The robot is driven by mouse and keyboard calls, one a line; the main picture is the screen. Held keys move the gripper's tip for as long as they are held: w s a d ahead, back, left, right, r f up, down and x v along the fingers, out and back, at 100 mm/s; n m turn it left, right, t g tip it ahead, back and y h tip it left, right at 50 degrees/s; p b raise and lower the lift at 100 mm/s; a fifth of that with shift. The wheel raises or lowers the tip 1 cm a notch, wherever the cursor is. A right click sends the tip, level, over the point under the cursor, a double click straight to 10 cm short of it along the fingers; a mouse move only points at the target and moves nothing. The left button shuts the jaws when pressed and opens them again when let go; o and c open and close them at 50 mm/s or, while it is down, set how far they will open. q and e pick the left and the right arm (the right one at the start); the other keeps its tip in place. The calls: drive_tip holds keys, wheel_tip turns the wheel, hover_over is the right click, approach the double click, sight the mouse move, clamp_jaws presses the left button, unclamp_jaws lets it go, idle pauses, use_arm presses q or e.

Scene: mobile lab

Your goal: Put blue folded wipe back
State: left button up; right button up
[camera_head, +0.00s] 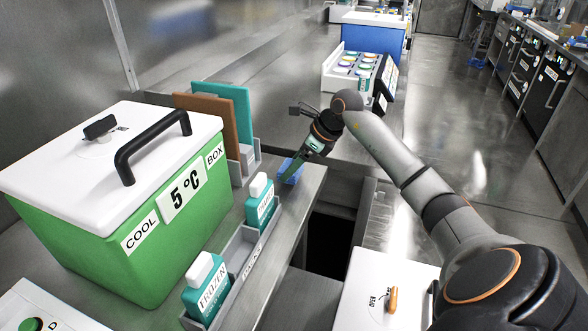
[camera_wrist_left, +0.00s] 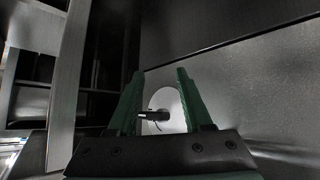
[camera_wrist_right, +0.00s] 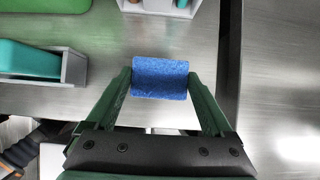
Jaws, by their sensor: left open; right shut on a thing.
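The blue folded wipe (camera_wrist_right: 160,78) is between the two green fingers of my right gripper (camera_wrist_right: 160,88), which is shut on it. In the head view the wipe (camera_head: 291,171) shows at the right edge of the steel counter, below the right gripper (camera_head: 295,165). I cannot tell whether it touches the counter. My left gripper (camera_wrist_left: 160,75) is open with nothing between its fingers in the left wrist view. It is not in the head view.
A dark gap (camera_head: 330,240) lies right of the counter. A tray of coloured lids (camera_head: 355,68) stands farther back.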

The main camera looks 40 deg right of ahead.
drive_tip(key=shift+f, duration=0.75)
drive_tip(key=shift+f, duration=0.15)
drive_tip(key=o, duration=0.9)
drive_tip(key=shift+r, duration=0.2)
drive_tip(key=v, duration=1.2)
